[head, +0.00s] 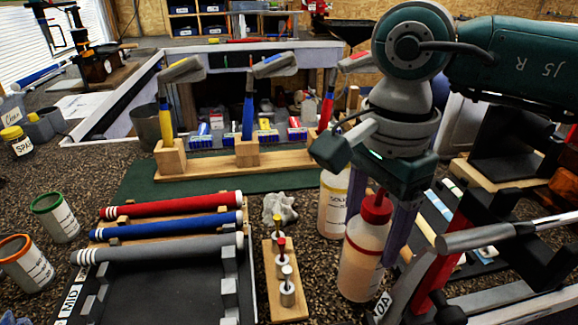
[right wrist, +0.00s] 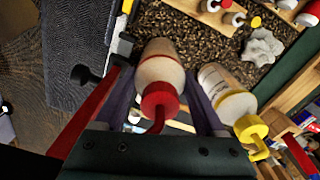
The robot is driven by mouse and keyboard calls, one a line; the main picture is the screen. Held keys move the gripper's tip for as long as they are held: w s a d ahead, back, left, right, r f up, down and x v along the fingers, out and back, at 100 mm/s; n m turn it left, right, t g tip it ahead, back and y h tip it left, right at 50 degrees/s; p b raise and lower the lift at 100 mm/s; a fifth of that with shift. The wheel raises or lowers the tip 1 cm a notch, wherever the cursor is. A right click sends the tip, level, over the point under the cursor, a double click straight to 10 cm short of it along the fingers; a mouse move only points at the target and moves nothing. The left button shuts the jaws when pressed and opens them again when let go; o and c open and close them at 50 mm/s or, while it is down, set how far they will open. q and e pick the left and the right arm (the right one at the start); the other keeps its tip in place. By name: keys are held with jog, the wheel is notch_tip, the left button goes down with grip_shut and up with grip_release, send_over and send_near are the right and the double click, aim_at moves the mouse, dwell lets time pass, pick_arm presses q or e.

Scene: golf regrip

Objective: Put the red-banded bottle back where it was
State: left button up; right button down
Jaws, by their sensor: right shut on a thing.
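The red-banded bottle (head: 362,265) is pale and cloudy, with a red spout cap and a thin red band below its shoulder. It is upright at the right of the bench in the head view; I cannot tell whether its base touches the bench. My right gripper (head: 380,232) points down with its purple fingers on either side of the bottle, shut on it. In the right wrist view the bottle (right wrist: 160,75) lies between the fingers (right wrist: 160,92), red cap toward the camera. A yellow-capped bottle (head: 332,212) stands close behind it, also in the wrist view (right wrist: 235,103). My left gripper is not in view.
A vise with a red part (head: 430,270) and metal bar stands close right of the bottle. A wooden strip with small pegs (head: 287,292) and a crumpled grey rag (head: 280,207) lie to its left. Red, blue and grey grips (head: 165,228) lie on a dark tray further left.

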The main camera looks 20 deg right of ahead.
jog(key=shift+f, duration=0.25)
jog(key=shift+f, duration=0.2)
grip_release()
jog(key=shift+r, duration=0.1)
